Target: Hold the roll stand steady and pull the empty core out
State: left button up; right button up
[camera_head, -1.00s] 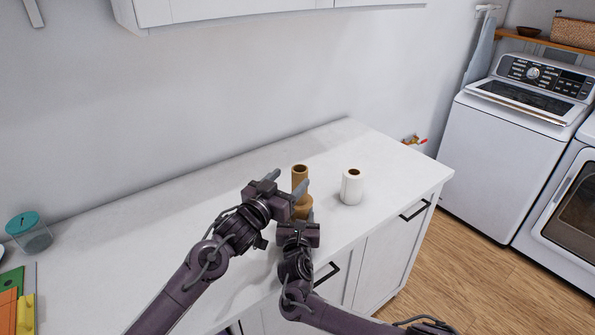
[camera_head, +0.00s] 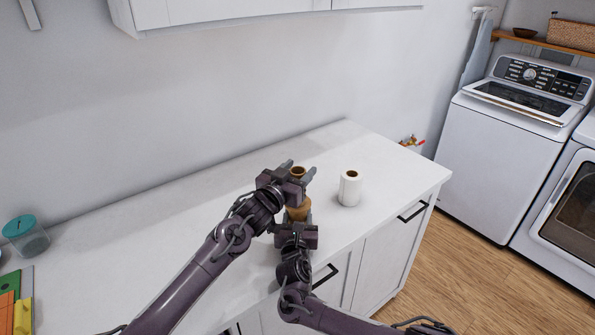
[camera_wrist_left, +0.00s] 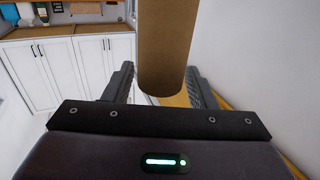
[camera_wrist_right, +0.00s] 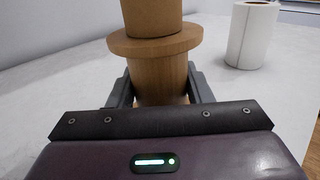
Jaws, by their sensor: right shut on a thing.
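The brown cardboard core (camera_head: 298,172) stands upright on the wooden roll stand (camera_head: 298,212) on the counter. In the right wrist view the core (camera_wrist_right: 152,18) rests on the stand's round flange. My right gripper (camera_wrist_right: 160,90) is shut on the stand's wooden post (camera_wrist_right: 158,78) below that flange. My left gripper (camera_head: 298,172) is at the core's upper part. In the left wrist view its fingers lie on either side of the core (camera_wrist_left: 167,45), with a gap visible on the left side, so it looks open. One end of the core shows between the fingers.
A white paper roll (camera_head: 349,188) stands to the right on the white counter (camera_head: 385,180). A teal-lidded jar (camera_head: 26,236) and coloured boards (camera_head: 14,300) are at the far left. The wall is behind; the washer (camera_head: 510,140) stands beyond the counter.

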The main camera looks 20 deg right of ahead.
pick_arm(q)
jog(key=c, duration=0.9)
jog(key=shift+o, duration=0.2)
jog(key=shift+r, duration=0.1)
notch_tip(320, 180, up, 11)
jog(key=shift+r, duration=0.2)
dwell(0.9)
dwell(0.5)
pick_arm(e)
jog(key=o, duration=1.3)
